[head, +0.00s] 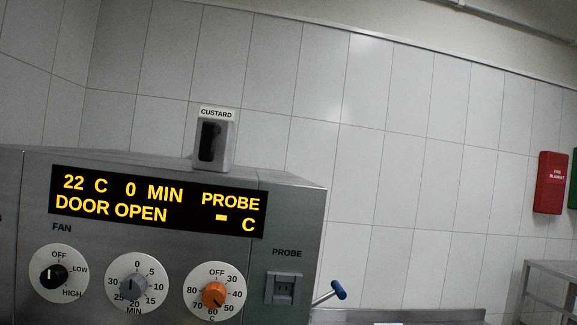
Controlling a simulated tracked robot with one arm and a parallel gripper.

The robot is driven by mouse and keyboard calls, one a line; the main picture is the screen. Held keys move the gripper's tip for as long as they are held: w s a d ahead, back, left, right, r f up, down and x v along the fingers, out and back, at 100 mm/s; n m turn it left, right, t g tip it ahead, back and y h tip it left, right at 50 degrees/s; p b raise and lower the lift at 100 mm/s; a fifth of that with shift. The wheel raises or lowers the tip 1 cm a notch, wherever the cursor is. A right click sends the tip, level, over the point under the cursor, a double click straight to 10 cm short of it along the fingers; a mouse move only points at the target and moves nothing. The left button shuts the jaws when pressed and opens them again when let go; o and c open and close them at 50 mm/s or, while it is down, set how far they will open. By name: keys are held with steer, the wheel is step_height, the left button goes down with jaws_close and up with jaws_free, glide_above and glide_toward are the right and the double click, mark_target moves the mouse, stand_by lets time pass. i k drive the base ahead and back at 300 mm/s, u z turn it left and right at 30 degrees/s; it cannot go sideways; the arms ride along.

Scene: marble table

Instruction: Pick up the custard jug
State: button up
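The custard jug (224,148) is a grey, box-shaped container with a dark handle facing me and a white label reading CUSTARD at its top. It stands upright on top of a steel oven (150,240), towards the right part of that top. My gripper does not show in the head view, so how it lies relative to the jug cannot be seen. Nothing hides the front of the jug.
The oven's lit display reads DOOR OPEN above three dials. A blue-ended lever (338,290) sticks out at the oven's right. A steel table (552,275) stands at the far right, below a red fire blanket box (550,183) on the tiled wall. Space beside the jug is clear.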

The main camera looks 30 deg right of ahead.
mark_target(215, 130)
steer(key=z, duration=0.6)
steer(key=i, duration=1)
steer(key=z, duration=0.6)
steer(key=k, duration=0.8)
steer(key=z, duration=0.2)
steer(key=i, duration=0.9)
steer(key=u, duration=0.1)
